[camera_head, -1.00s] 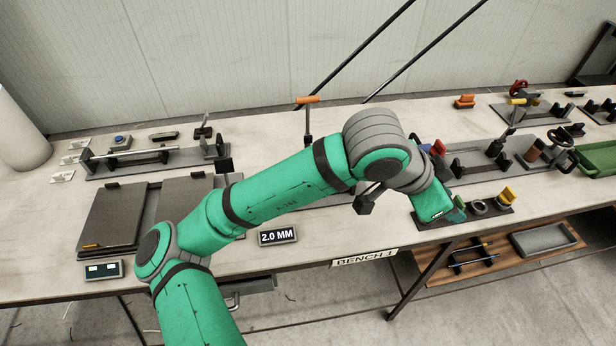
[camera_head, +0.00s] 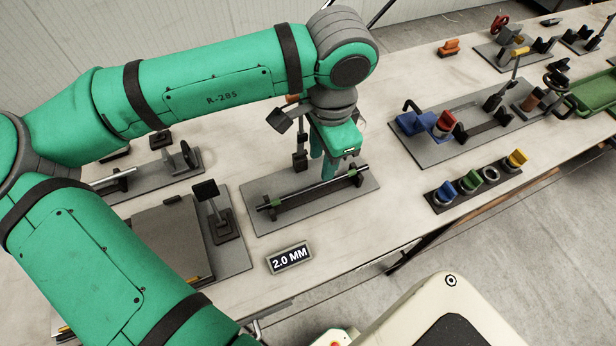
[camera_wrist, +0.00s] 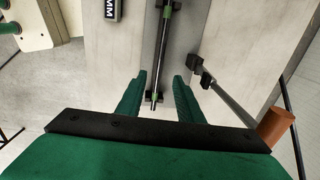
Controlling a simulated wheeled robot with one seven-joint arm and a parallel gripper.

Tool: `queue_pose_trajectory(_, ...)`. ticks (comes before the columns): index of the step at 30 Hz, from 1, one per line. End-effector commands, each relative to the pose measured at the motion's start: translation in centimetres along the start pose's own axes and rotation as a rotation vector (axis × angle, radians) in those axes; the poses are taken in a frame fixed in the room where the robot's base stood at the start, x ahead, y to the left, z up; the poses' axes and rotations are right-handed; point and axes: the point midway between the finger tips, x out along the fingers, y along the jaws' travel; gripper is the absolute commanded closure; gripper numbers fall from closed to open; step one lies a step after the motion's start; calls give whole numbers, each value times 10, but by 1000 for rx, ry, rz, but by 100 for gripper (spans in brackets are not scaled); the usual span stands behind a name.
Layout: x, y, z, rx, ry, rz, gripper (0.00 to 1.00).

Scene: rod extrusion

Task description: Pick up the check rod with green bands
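The check rod (camera_head: 312,187) is a thin dark rod with green bands near its ends. It lies level across two black supports on a grey base plate (camera_head: 257,221). It also shows in the wrist view (camera_wrist: 163,40), running lengthwise, with green bands at its upper and lower parts. My gripper (camera_head: 322,168) points down above or beside the rod in the head view. In the wrist view my gripper (camera_wrist: 157,85) has its two green fingers spread wide, with the rod's near end between them in the picture. Nothing is held. Whether the fingertips reach the rod's height is unclear.
A "2.0 MM" display (camera_head: 289,257) stands in front of the plate. A lever post (camera_head: 299,150) stands behind the rod, close to my gripper. A clamp stand (camera_head: 217,212) is to the left.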

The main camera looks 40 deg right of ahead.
Motion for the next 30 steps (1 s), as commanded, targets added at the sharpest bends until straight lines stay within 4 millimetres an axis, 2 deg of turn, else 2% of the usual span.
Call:
queue_pose_trajectory(6,32,1,0,1,1,2,67)
queue_pose_trajectory(14,49,0,-1,1,2,1,67)
queue_pose_trajectory(21,82,-1,-1,0,1,1,67)
queue_pose_trajectory(25,92,-1,-1,0,3,0,67)
queue_pose_trajectory(30,93,-1,-1,-1,3,-1,67)
